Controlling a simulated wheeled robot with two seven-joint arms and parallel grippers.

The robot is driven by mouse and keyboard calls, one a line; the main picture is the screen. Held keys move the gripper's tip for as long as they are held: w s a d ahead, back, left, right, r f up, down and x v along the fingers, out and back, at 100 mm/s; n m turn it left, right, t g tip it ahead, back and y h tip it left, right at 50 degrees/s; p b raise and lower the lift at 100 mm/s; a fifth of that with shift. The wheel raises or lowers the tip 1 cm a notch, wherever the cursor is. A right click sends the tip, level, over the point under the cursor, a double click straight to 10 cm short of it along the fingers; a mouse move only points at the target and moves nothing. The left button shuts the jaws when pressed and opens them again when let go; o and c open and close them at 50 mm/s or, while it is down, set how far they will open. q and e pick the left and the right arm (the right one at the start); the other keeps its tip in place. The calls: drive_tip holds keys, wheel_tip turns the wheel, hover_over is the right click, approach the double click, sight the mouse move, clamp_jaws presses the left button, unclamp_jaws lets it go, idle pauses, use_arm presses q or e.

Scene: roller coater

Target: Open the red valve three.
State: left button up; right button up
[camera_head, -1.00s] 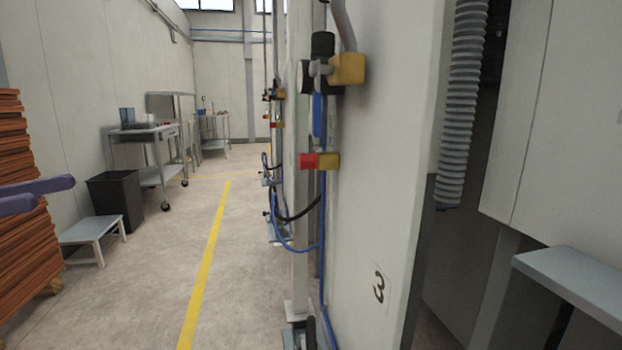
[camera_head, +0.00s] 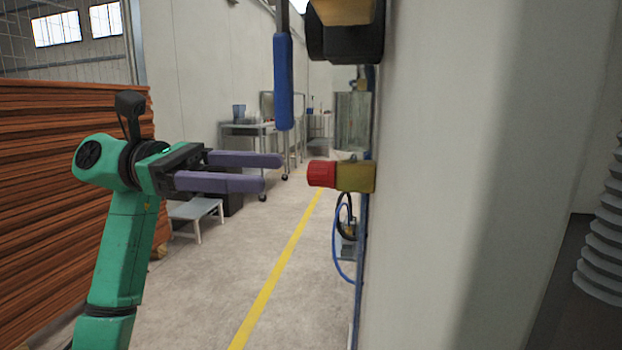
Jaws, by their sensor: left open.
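The red valve (camera_head: 321,174) is a red knob on a yellow body (camera_head: 356,176), fixed to the edge of the pale machine panel in the middle of the head view. My left gripper (camera_head: 272,172) is to the left of the red knob, at about its height in the picture. Its two purple fingers are apart, point toward the knob and hold nothing. A gap shows between the fingertips and the knob. The panel's number 3 is out of view. My right gripper is not in view.
A blue handle (camera_head: 284,82) hangs above the valve, near a black fitting (camera_head: 345,35). The pale panel (camera_head: 450,190) fills the right side. A stack of orange-brown sheets (camera_head: 60,190) stands at left. A small step stool (camera_head: 197,210) and carts are behind.

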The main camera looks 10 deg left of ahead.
sight(309, 174)
use_arm(q)
drive_tip(key=d, duration=0.6)
drive_tip(key=shift+d, duration=0.4)
clamp_jaws()
drive_tip(key=shift+r+n+p, duration=0.15)
drive_tip(key=shift+n+p, duration=0.25)
drive_tip(key=shift+n, duration=0.4)
drive_tip(key=shift+n+p, duration=0.6)
drive_tip(key=shift+n, duration=0.6)
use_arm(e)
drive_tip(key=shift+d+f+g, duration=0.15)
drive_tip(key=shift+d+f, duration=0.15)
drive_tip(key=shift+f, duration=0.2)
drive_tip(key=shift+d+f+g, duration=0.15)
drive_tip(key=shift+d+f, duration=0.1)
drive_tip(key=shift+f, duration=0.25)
use_arm(q)
unclamp_jaws()
drive_tip(key=shift+a, duration=0.1)
